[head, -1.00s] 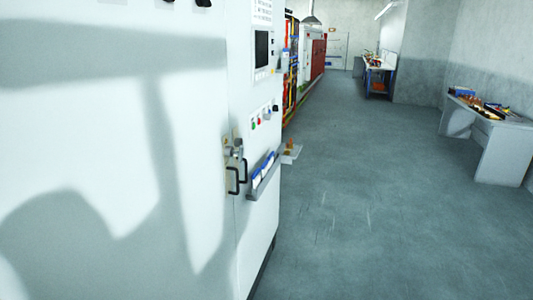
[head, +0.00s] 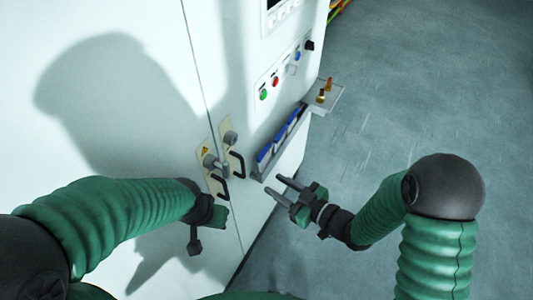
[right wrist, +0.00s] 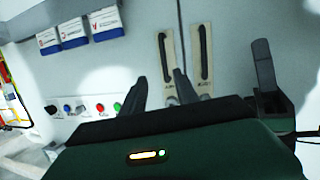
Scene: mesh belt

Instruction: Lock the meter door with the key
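The meter door is part of a tall white cabinet (head: 130,60) with a vertical seam between panels. Two beige plates with grey round fittings sit beside the seam: the left plate (head: 205,145) and the right plate (head: 225,124). Each has a black handle; the right one (head: 237,163) is clear of my arms. A small orange piece (head: 329,84) and a brass piece (head: 321,96) stand on a side shelf (head: 332,98); I cannot tell whether either is the key. My right gripper (head: 274,184) is open and empty below the handles. My left gripper (head: 204,222) is beside the left handle; its fingers are unclear.
A narrow tray (head: 259,177) with several blue-and-white packs is fixed to the cabinet near my right gripper. Coloured buttons (head: 276,81) are above it. The grey floor (head: 420,90) to the right is clear. The right wrist view shows the handles (right wrist: 204,52) beyond my fingers.

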